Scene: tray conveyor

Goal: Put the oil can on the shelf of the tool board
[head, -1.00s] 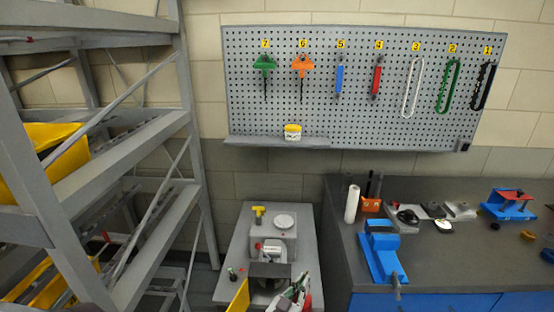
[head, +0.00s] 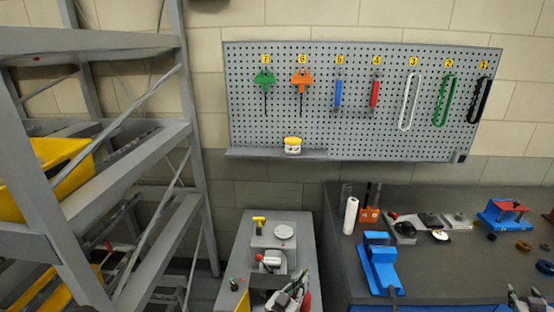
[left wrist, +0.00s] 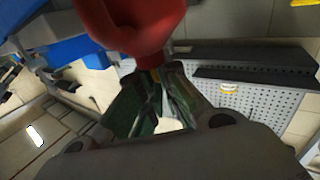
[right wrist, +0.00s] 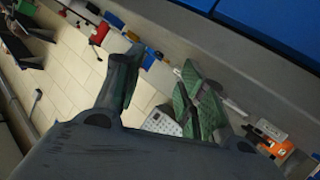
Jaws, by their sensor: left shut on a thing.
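The red oil can (left wrist: 130,22) is between the fingers of my left gripper (left wrist: 155,80), which is shut on it. In the head view the left gripper (head: 291,293) is at the bottom middle, over the grey cart, with a little of the red can beside it. The tool board (head: 350,120) hangs on the wall. Its shelf (head: 240,153) runs along the lower left edge, above and beyond the left gripper. My right gripper (right wrist: 163,65) is open and empty; it also shows at the head view's bottom right corner (head: 525,298).
A yellow and white tub (head: 292,146) stands on the shelf, with bare shelf on both sides. A grey rack (head: 150,155) with yellow bins is at left. The workbench (head: 440,270) at right carries a blue vise (head: 380,268) and a white roll (head: 351,215).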

